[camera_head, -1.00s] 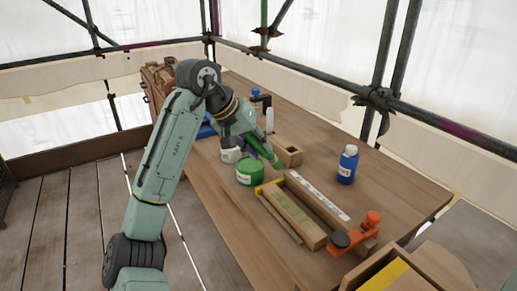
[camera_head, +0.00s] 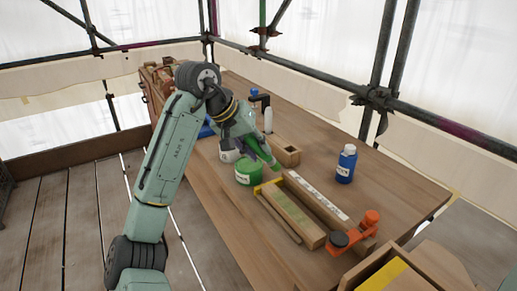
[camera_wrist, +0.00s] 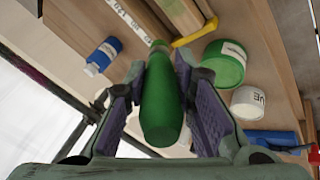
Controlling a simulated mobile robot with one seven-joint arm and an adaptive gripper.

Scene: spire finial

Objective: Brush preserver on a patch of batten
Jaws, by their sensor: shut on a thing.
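In the head view my gripper (camera_head: 258,148) is above the bench, just behind and right of a green tin (camera_head: 247,174) with a white label. The tin also shows in the wrist view (camera_wrist: 222,65), beside the brush and apart from it. The batten (camera_head: 312,234) lies in front of my gripper, with a greenish patch (camera_head: 290,208) along its top. The brush tip shows close to the batten's far end; contact cannot be told.
A white ruler strip (camera_head: 318,194) lies beside the batten. An orange clamp (camera_head: 368,222) stands at its near end. A blue bottle (camera_head: 346,164) stands to the right, an open wooden box (camera_head: 287,154) behind, and a white pot (camera_wrist: 248,102) next to the tin.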

